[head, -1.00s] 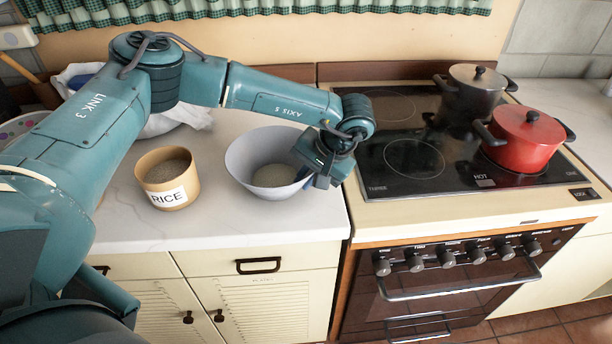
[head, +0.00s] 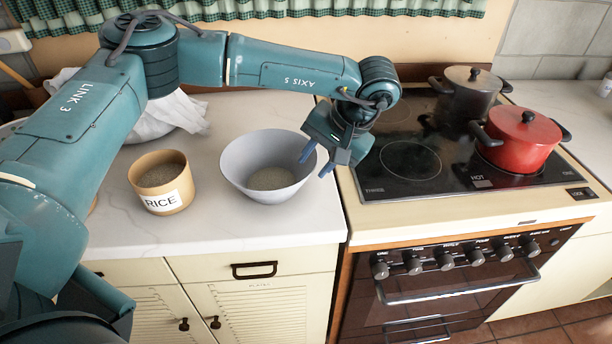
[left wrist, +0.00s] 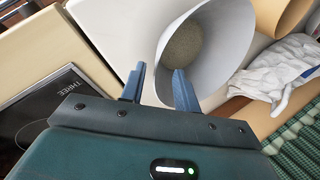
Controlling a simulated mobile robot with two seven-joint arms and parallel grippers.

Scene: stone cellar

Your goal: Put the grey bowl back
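The grey bowl (head: 236,172) stands upright on the white counter, between the rice tub and the stove, with some pale grain in its bottom. My right gripper is not in view.
A tan tub labelled RICE (head: 163,184) stands left of the bowl. A white cloth (head: 176,112) lies behind it. The stove (head: 440,160) on the right carries a red pot (head: 520,142) and a dark pot (head: 468,96). Counter in front of the bowl is clear.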

